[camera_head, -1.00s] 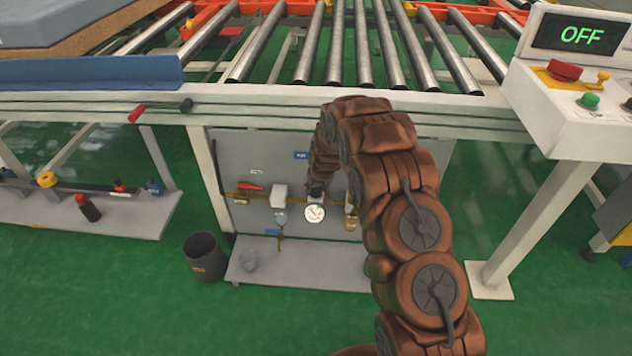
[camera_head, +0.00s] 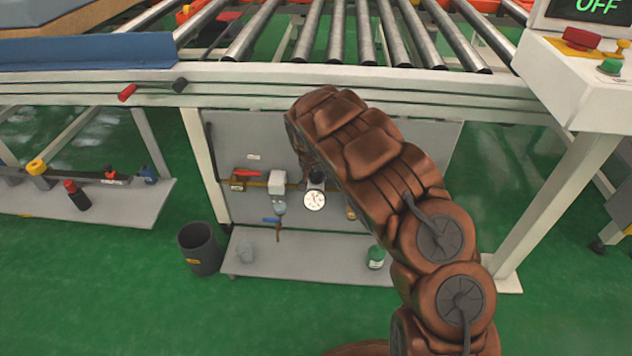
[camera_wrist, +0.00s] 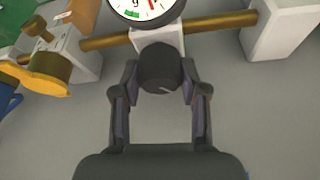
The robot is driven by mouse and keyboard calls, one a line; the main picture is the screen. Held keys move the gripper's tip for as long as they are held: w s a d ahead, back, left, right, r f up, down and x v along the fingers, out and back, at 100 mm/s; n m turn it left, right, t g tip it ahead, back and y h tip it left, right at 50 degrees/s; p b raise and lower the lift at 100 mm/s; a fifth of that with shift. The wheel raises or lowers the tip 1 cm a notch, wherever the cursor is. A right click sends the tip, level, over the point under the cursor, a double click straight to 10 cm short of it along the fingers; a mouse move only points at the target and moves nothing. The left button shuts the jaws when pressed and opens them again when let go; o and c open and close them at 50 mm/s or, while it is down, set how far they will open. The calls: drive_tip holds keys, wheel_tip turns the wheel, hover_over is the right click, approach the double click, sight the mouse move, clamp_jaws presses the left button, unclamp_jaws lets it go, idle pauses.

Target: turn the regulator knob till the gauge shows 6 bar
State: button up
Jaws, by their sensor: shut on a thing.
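The black regulator knob (camera_wrist: 158,72) sits between the two fingertips of my gripper (camera_wrist: 160,66) in the wrist view. The gripper is shut on the knob, one finger on each side. The round white gauge (camera_wrist: 146,10) is just above the knob in the wrist view, cut off by the top edge. It shows some red and green marks, but its reading cannot be made out. In the head view the gauge (camera_head: 315,200) is small on the grey panel, and my brown arm hides most of the gripper.
A brass pipe (camera_wrist: 105,42) runs across the panel, with a yellow-orange part (camera_wrist: 45,75) at left. Below the panel, a shelf (camera_head: 310,268) holds a green can (camera_head: 376,257). A dark bin (camera_head: 200,250) stands left. The roller conveyor (camera_head: 335,40) is above.

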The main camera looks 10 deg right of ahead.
sight(311, 192)
drive_tip(key=shift+m+h+b, duration=0.3)
drive_tip(key=shift+m+b, duration=0.3)
drive_tip(key=shift+b, duration=0.25)
drive_tip(key=o, duration=0.9)
drive_tip(key=v, duration=1.2)
drive_tip(key=shift+d+r, duration=0.1)
